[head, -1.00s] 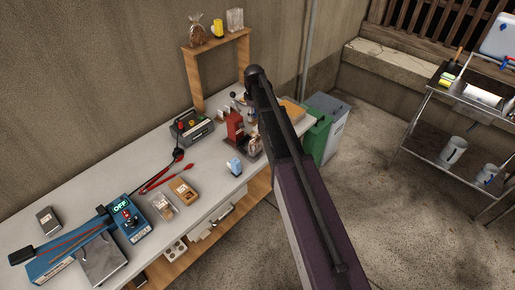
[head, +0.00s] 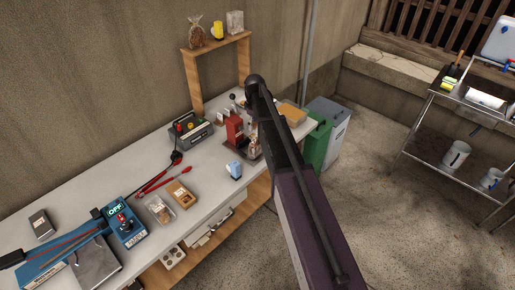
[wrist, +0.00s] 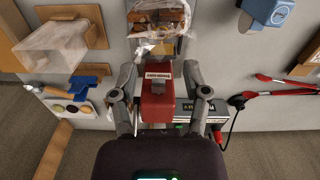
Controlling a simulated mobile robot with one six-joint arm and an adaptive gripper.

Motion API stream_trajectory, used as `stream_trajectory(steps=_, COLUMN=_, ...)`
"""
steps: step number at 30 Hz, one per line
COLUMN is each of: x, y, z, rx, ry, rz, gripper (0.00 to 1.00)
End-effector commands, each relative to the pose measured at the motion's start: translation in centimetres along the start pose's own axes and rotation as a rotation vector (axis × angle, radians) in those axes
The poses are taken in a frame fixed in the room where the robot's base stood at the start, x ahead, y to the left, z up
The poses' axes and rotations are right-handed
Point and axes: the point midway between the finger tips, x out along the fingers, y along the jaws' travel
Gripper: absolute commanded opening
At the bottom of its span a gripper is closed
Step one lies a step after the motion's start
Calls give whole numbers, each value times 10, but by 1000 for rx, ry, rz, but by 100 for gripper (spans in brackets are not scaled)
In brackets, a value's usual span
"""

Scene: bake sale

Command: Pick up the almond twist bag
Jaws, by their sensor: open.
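A clear bag with brown baked pieces (wrist: 158,14) lies at the top edge of the wrist view, partly cut off. It may be the almond twist bag; I cannot read its label. In the head view a bag (head: 254,142) stands beside the red device on the bench, partly hidden by my arm. Another bag with brown contents (head: 196,31) stands on the wooden shelf. My gripper (wrist: 160,82) is open, with a finger on either side of the red device (wrist: 162,95) in the wrist view. I cannot tell any contact. The gripper holds nothing that I can see.
A clear container (wrist: 55,48) on a wooden board and a blue item (wrist: 265,10) flank the bag in the wrist view. Red tongs (head: 178,175), packets (head: 180,194) and a blue sealer (head: 125,225) lie on the bench (head: 90,180).

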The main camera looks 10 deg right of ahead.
Motion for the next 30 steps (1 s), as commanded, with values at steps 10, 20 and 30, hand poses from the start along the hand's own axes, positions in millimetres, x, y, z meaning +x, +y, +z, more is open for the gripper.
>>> stream_trajectory(steps=10, x=17, y=0, z=3, rx=0, ry=0, rz=0, gripper=60)
stream_trajectory(steps=20, x=43, y=0, z=6, rx=0, ry=0, rz=0, gripper=60)
stream_trajectory(steps=30, x=52, y=0, z=6, rx=0, ry=0, rz=0, gripper=60)
